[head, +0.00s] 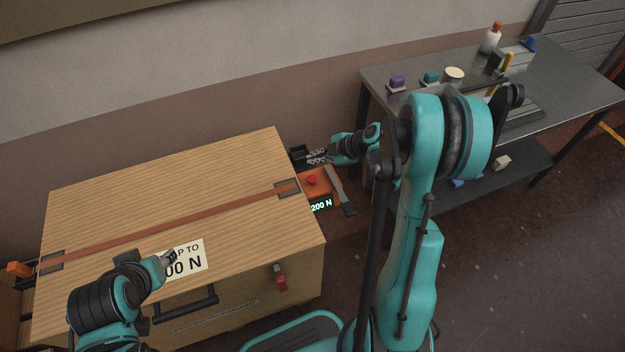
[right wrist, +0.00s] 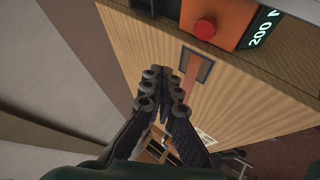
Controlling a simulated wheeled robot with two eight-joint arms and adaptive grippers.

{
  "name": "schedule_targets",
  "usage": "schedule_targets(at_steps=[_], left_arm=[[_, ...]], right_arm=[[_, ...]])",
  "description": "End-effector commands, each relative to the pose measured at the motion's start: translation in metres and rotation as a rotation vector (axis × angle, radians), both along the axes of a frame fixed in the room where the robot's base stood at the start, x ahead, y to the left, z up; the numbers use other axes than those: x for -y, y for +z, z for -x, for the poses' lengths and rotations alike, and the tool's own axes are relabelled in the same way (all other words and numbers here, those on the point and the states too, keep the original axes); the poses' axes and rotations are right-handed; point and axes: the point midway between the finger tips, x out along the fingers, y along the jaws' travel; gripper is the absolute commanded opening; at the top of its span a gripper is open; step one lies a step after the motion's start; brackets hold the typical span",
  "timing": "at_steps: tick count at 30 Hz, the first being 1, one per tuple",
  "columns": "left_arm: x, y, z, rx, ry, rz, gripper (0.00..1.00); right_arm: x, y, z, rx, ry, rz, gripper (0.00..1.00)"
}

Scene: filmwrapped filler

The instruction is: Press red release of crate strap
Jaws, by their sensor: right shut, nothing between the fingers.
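The wooden crate (head: 120,205) has an orange-brown strap (head: 175,222) across its lid. At the crate's right end sits an orange tensioner (head: 320,186) with a red button (head: 312,180) on top and a display reading 200 N (head: 321,205). My right gripper (head: 316,157) is shut and empty, just behind the red button in the head view, apart from it. In the right wrist view the shut fingers (right wrist: 165,78) are over the crate's edge, and the red button (right wrist: 205,29) is up and right of them. My left gripper (head: 170,257) is over the lid's label; its fingers are too small to judge.
A label (head: 187,262) and a black handle (head: 186,304) are at the crate's front. A red latch-like part (head: 280,278) is on the front face. A grey metal table (head: 410,76) with a bottle (head: 491,38) and small coloured items stands at the back right.

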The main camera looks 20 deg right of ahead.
Motion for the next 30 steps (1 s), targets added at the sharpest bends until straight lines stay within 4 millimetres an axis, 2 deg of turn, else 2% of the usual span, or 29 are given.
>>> schedule_targets(at_steps=[1, 9, 15, 30], left_arm=[[0.0, -0.008, 0.0, 0.0, 0.0, 0.0, 0.4], [0.0, -0.037, 0.0, 0.0, 0.0, 0.0, 0.4], [0.0, -0.056, 0.0, 0.0, 0.0, 0.0, 0.4], [0.0, -0.057, 0.0, 0.0, 0.0, 0.0, 0.4]], right_arm=[[0.0, -0.01, 0.0, 0.0, 0.0, 0.0, 0.0], [0.0, -0.049, 0.0, 0.0, 0.0, 0.0, 0.0], [0.0, -0.071, 0.0, 0.0, 0.0, 0.0, 0.0], [0.0, -0.073, 0.0, 0.0, 0.0, 0.0, 0.0]])
